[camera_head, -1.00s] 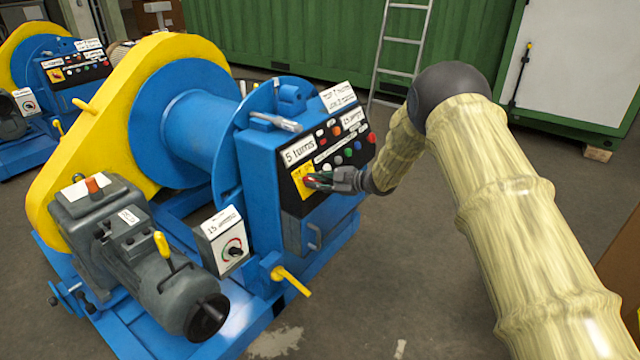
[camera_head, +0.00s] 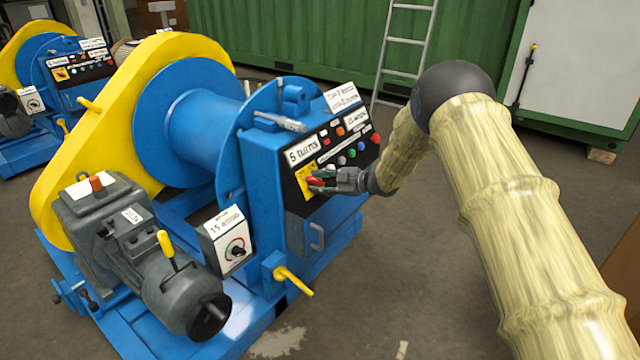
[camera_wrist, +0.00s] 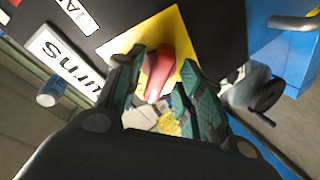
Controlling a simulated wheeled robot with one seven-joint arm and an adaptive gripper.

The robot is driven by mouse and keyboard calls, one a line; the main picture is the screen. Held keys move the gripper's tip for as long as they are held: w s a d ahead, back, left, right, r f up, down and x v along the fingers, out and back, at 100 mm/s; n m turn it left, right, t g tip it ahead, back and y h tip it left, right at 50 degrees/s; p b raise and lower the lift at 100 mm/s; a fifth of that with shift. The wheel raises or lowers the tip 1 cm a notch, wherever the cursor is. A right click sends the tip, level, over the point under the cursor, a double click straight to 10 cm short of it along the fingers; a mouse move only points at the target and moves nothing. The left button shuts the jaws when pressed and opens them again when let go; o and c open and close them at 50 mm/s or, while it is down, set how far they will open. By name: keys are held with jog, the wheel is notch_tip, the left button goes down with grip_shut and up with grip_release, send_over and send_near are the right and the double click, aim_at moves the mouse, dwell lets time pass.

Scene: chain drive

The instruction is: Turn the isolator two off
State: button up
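The isolator's red handle (camera_wrist: 158,74) stands on a yellow plate (camera_wrist: 183,38) on the winch's black control panel. The plate shows partly in the head view (camera_head: 304,186), below the "5 turns" label. My gripper (camera_head: 317,182) is at this plate. In the wrist view my gripper (camera_wrist: 168,80) has its two green-faced fingers spread, one either side of the red handle. The left finger is very close to the handle, and a small gap shows at the right finger. Firm contact cannot be told. The handle's base is partly hidden by the fingers.
Coloured buttons (camera_head: 351,152) sit on the panel right of my gripper. A white box with a dial (camera_head: 233,248) and a yellow lever (camera_head: 293,281) stand lower left. A second similar winch (camera_head: 70,72) is at the back left.

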jog(key=v, duration=1.2)
jog(key=s+d+f+m+t+h, duration=0.1)
jog(key=s+d+f+m+h, duration=0.15)
jog(key=s+f+m, duration=0.55)
jog(key=s+d+f+m+t+h, duration=0.1)
jog(key=s+f+m+h, duration=0.3)
jog(key=f, duration=0.8)
jog(key=s+d+f+m+g+h, duration=0.1)
jog(key=s+d+f, duration=0.1)
jog(key=s+f, duration=0.35)
jog(key=s+d+f+m+h, duration=0.1)
jog(key=s+f+m, duration=0.1)
jog(key=s, duration=0.6)
jog(key=s+d+f+m+g+h, duration=0.1)
jog(key=s+d+f, duration=0.1)
jog(key=s+f, duration=0.35)
jog(key=s+d+m+g+h, duration=0.2)
jog(key=s+m+g, duration=0.1)
jog(key=s, duration=1.2)
jog(key=s+d+m+g+h, duration=0.2)
jog(key=s+m+g, duration=0.1)
jog(key=s, duration=1.3)
notch_tip(320, 180, up, 14)
jog(key=p, duration=1.4)
